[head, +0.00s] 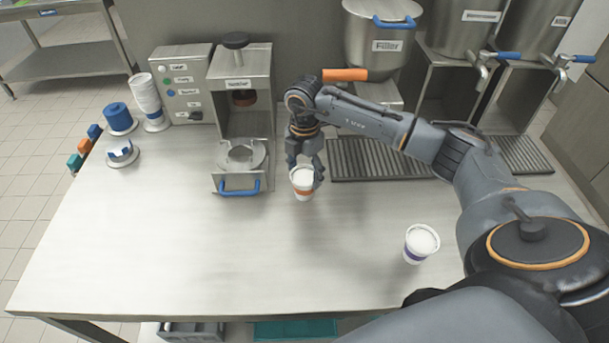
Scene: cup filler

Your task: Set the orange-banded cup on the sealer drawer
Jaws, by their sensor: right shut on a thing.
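The orange-banded cup (304,184) is white and looks filled with something white. My right gripper (304,172) is shut on it from behind, and the cup is upright. I cannot tell whether its base touches the table. The sealer (239,85) stands to the left, behind the cup. Its drawer (257,164) is pulled out toward the front, with a round opening and a blue handle (238,188). The cup is just right of the drawer, apart from it. My left gripper does not show.
A purple-banded filled cup (421,243) stands at the right front. The Filler (384,45) and a drip grate (375,165) are behind. The table's (190,260) front left is clear.

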